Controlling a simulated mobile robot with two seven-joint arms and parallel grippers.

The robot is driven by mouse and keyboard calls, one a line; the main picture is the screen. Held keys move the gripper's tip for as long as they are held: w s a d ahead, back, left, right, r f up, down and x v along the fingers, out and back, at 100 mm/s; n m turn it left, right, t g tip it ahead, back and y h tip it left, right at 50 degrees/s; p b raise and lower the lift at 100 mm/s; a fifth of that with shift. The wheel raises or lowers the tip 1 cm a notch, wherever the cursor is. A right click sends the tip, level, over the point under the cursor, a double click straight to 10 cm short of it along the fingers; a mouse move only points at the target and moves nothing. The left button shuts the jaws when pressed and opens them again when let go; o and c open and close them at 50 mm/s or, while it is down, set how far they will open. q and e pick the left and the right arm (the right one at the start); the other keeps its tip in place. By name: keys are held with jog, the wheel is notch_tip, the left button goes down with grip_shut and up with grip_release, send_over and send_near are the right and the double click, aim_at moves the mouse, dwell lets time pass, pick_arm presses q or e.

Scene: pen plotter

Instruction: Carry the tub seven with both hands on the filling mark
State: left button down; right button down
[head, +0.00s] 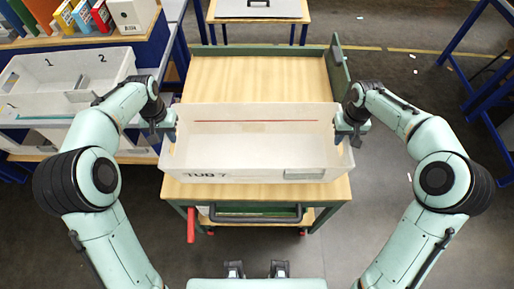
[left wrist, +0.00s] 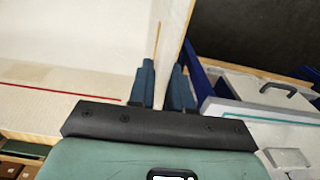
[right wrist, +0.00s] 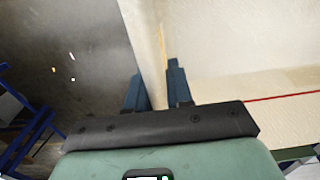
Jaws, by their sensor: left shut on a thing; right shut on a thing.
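The white tub labelled "TUB 7" (head: 240,175) is over the near half of a wooden-topped cart (head: 258,80). I cannot tell whether it rests on the top or hangs just above it. A red line (head: 256,121) runs along the inside of its far wall, and the tub looks empty. My left gripper (head: 170,130) is shut on the tub's left end wall, which passes between the fingers in the left wrist view (left wrist: 163,85). My right gripper (head: 347,133) is shut on the right end wall, as the right wrist view (right wrist: 157,90) also shows.
The cart has a green raised edge (head: 338,65) and a front handle (head: 256,214). Blue frames stand at the right, past open floor (head: 400,70).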

pick_arm(q)
jog(key=shift+r, duration=0.1)
pick_arm(e)
jog(key=shift+r, duration=0.1)
